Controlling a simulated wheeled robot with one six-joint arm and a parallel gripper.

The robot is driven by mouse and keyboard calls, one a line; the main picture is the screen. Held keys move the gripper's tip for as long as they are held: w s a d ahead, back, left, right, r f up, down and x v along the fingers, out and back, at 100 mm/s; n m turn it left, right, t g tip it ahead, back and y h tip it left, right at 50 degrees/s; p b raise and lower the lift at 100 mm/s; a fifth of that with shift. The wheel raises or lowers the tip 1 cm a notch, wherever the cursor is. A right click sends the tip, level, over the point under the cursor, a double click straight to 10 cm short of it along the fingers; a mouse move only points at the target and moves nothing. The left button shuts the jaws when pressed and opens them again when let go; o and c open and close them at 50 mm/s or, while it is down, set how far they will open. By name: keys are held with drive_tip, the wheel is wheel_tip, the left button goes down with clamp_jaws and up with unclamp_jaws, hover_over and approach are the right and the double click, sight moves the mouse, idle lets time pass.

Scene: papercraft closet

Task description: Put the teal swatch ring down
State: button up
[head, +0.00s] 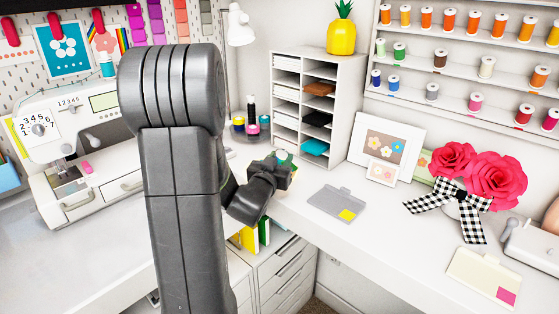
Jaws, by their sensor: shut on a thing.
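My gripper (277,168) is above the back corner of the white desk, left of the grey folder and in front of the cubby shelf. It is shut on the teal swatch ring (283,156), of which only a small teal bit shows at the fingertips. The rest of the ring is hidden behind the gripper, so I cannot tell how it hangs or whether it touches the desk.
A grey folder (328,203) lies right of my gripper. A white cubby shelf (345,105), framed flower cards (388,141) and red paper flowers (490,178) stand behind and right. A sewing machine (60,150) is left. Desk between grey folder and cream folder (480,270) is clear.

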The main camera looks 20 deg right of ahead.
drive_tip(key=shift+f, duration=0.2)
drive_tip(key=o, duration=1)
drive_tip(key=shift+o, duration=0.2)
drive_tip(key=shift+r, duration=0.1)
drive_tip(key=shift+r, duration=0.15)
drive_tip(key=b+v, duration=0.1)
drive_tip(key=v, duration=1.1)
